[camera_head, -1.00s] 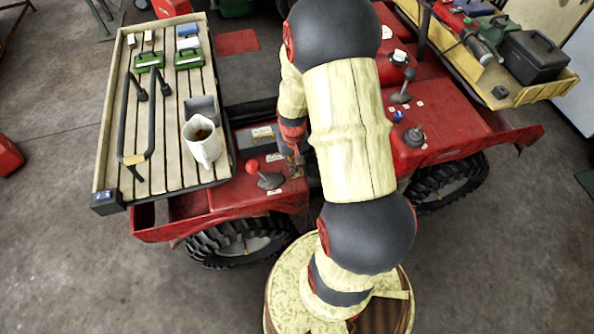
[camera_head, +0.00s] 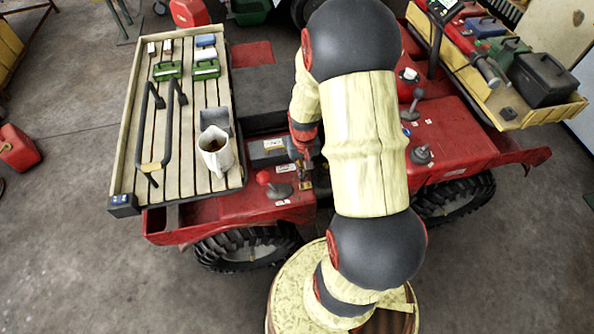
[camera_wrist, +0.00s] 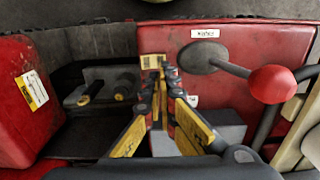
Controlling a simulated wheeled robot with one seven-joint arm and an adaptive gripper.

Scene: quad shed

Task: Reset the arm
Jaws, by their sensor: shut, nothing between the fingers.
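My arm reaches down over the middle of the red quad (camera_head: 450,125). My gripper (camera_wrist: 160,82) points down into the quad's body in the wrist view, its two fingers together and nothing between them. In the head view my gripper (camera_head: 304,172) is small and partly hidden by my arm, just right of a lever with a red knob (camera_head: 263,177). That red knob (camera_wrist: 272,84) is right of my fingers in the wrist view, apart from them. I cannot tell whether the fingertips touch the small yellowish labelled part (camera_wrist: 152,60) at their ends.
A slatted rack (camera_head: 124,165) at the left carries a mug (camera_head: 217,158), a grey box, a black U-shaped handle and green blocks. A yellow tray (camera_head: 497,100) with toolboxes is at the back right. A dark-knobbed lever (camera_head: 422,154) stands right of my arm.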

